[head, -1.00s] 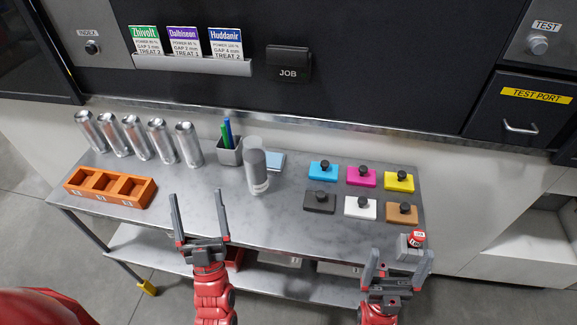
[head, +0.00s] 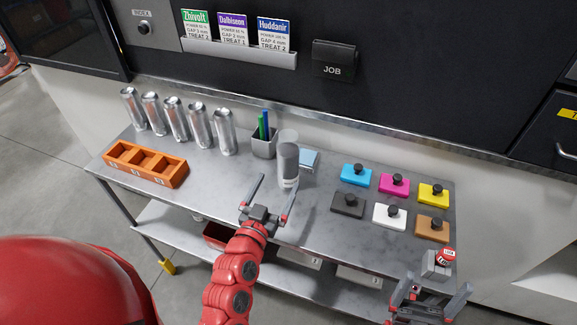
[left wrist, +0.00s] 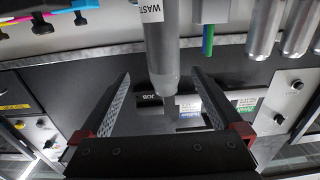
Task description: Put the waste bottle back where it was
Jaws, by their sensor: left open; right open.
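The waste bottle (head: 288,162), grey with a white label, stands upright on the table near the middle. In the left wrist view the bottle (left wrist: 160,50) appears inverted, and its label is partly cut off at the top edge. My left gripper (head: 277,183) is open just in front of the bottle. In the left wrist view the bottle lies in line with the gap between its fingers (left wrist: 162,75), and nothing is gripped. My right gripper (head: 438,287) is open and empty at the table's front right corner.
Colored blocks with black knobs (head: 389,214) are to the right. A red-topped grey block (head: 436,268) is near my right gripper.

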